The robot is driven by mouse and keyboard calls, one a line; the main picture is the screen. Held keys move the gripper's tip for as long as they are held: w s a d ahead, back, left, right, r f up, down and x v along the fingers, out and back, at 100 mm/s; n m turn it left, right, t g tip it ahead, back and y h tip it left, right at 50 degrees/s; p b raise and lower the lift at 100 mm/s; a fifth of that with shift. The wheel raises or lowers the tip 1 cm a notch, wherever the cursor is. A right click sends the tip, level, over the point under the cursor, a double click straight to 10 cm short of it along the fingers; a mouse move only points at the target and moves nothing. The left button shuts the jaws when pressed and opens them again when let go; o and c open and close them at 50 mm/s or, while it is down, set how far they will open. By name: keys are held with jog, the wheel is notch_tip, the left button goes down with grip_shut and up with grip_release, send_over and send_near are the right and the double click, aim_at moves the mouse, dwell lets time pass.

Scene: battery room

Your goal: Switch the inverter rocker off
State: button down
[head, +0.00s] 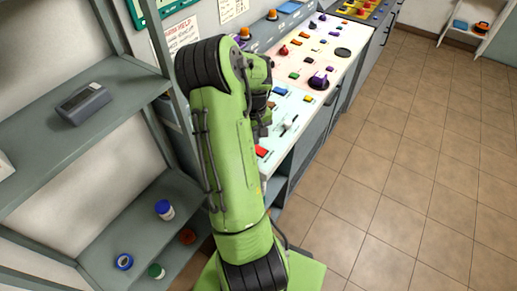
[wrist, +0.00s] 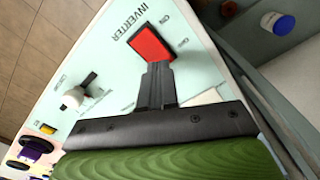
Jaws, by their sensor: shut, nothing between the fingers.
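The inverter rocker (wrist: 150,43) is a red rectangular switch on the pale panel, under the printed word INVERTER in the wrist view. In the head view the red rocker (head: 262,152) shows at the near end of the panel, partly beside my arm. My gripper (wrist: 158,72) is shut and empty, with its fingertips at the lower edge of the rocker in the picture. I cannot tell whether they touch it. The fingers are hidden behind my arm in the head view. Which way the rocker is tilted is not clear.
A white-knobbed lever (wrist: 73,97) and a purple knob (wrist: 36,146) sit on the panel beside the rocker. More coloured controls run along the console (head: 345,35). Grey shelves (head: 60,130) stand at left. The tiled floor (head: 400,150) at right is clear.

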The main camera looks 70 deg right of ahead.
jog(key=shift+f+b, duration=0.85)
jog(key=shift+f, duration=0.15)
dwell(0.5)
notch_tip(320, 180, up, 7)
jog(key=p, duration=0.5)
jog(key=shift+r+p, duration=0.15)
jog(key=shift+p, duration=0.15)
dwell(0.4)
